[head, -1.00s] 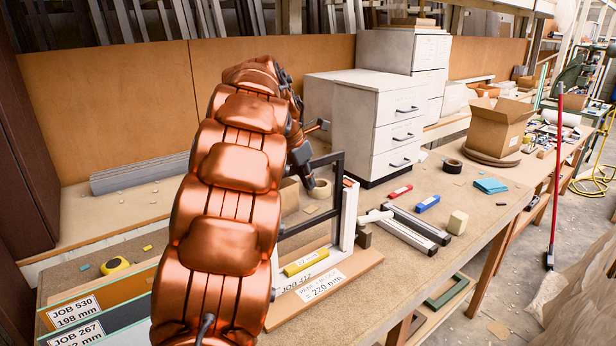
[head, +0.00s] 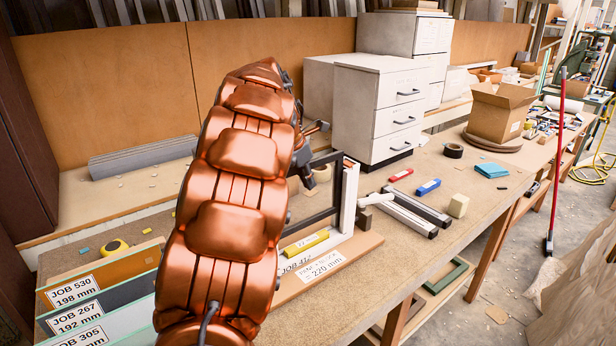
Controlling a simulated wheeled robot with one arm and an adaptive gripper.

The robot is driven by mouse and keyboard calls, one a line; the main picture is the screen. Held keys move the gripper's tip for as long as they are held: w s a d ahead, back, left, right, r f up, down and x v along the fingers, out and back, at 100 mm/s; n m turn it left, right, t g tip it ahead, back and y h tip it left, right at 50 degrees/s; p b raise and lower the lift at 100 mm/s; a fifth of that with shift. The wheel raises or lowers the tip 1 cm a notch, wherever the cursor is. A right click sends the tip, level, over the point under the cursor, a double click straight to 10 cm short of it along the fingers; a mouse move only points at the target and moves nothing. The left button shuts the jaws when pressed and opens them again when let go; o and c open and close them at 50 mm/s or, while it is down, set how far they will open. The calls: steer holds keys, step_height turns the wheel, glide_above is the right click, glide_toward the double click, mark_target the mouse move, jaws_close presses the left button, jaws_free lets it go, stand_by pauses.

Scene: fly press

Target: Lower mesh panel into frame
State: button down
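A dark-edged mesh panel (head: 337,183) stands upright in the head view. Its right edge runs beside the upright of a white frame (head: 349,197), and its top sits slightly above that upright. The frame stands on a wooden board (head: 362,246) with labels "JOB 412" and "220 mm". A yellow block (head: 306,243) lies low in the frame, and the panel's lower bar shows a little above it. My gripper (head: 305,170) is dark and at the panel's upper left. My copper arm covers the panel's left side and part of the gripper, so I cannot see its fingertips' grip.
White drawer units (head: 376,115) stand behind the frame. Metal bars (head: 416,214), red and blue markers, a tan block (head: 458,205) and black tape (head: 453,151) lie to the right. A yellow tape measure (head: 115,247) and labelled job panels (head: 75,292) are at the left.

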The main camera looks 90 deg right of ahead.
steer(key=shift+f+b, duration=0.95)
steer(key=shift+f, duration=1.75)
steer(key=c, duration=1.2)
jaws_free()
steer(key=shift+c, duration=0.2)
steer(key=v, duration=1.2)
steer(key=shift+w, duration=0.1)
